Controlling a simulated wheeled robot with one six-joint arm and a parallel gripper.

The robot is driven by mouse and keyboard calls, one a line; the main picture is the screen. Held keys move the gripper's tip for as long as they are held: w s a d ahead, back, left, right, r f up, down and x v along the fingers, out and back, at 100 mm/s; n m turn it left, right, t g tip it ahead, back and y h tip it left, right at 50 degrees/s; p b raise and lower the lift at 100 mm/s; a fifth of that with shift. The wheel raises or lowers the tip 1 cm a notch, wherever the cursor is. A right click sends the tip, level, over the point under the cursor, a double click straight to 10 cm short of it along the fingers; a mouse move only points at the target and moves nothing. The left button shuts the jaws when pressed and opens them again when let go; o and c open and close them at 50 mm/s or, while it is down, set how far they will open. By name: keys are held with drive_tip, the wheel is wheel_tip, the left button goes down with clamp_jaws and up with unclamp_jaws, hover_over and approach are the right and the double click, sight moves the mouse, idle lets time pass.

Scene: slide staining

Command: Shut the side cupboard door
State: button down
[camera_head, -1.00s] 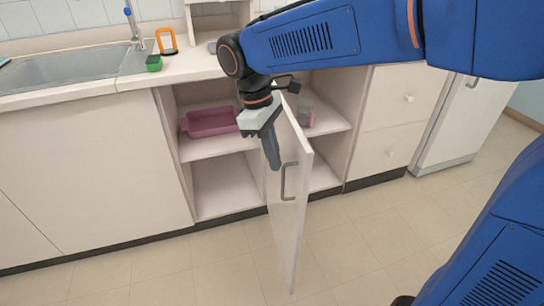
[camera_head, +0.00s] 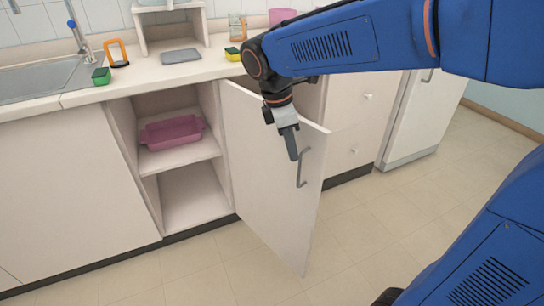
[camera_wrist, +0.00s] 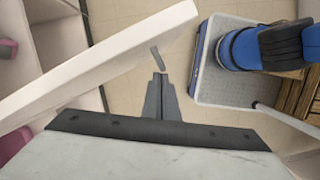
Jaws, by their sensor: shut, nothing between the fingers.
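My gripper (camera_head: 294,157) is shut and empty, pointing down just in front of the door's outer face, left of the handle in the head view. In the wrist view my gripper (camera_wrist: 160,78) is beside the pale door (camera_wrist: 90,72), with the handle (camera_wrist: 157,57) just past the fingertips. I cannot tell whether the fingers touch the door.
The open cupboard holds a pink tray (camera_head: 172,132) on its upper shelf. The counter above bears a green sponge (camera_head: 101,76), an orange-framed item (camera_head: 116,53) and a grey mat (camera_head: 181,56). The floor (camera_head: 200,280) before the door is clear.

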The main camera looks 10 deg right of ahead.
drive_tip(key=w+d+n+t, duration=0.2)
drive_tip(key=w+d+n, duration=0.5)
drive_tip(key=w+d, duration=1.15)
drive_tip(key=w+d+n, duration=0.1)
drive_tip(key=w+d, duration=0.2)
drive_tip(key=w, duration=0.8)
drive_tip(key=w+d, duration=0.3)
drive_tip(key=w, duration=0.8)
drive_tip(key=shift+w+d+n+y, duration=0.2)
drive_tip(key=shift+w+n+y, duration=0.05)
drive_tip(key=shift+n+y, duration=0.15)
